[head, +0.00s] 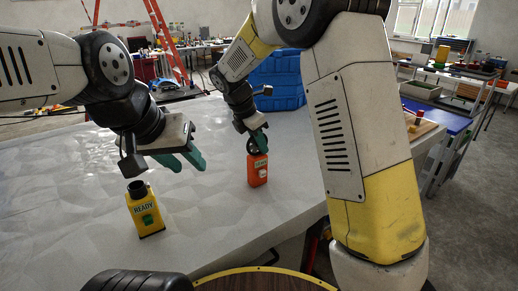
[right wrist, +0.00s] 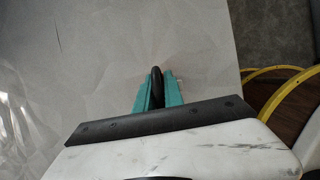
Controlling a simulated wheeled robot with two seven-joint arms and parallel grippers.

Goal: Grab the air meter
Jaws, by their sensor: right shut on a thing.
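A small orange-red handheld device (head: 258,170) with a green label and a black top stands upright on the pale table. My right gripper (head: 257,143) is above it, its teal fingers shut on the dark top part. In the right wrist view a black rounded piece (right wrist: 157,84) sits between the teal fingers (right wrist: 158,92); the rest of the device is hidden there. A yellow device (head: 144,210) marked READY, with a black top, stands upright at the front left of the table. My left gripper (head: 187,160) hangs above and right of the yellow device, open and empty. I cannot tell which device is the air meter.
The grey-white table (head: 215,225) is otherwise mostly clear around both devices. A blue crate (head: 278,80) stands at the far edge. A red ladder (head: 170,45) is behind. A blue-topped bench (head: 440,115) with trays is at the right.

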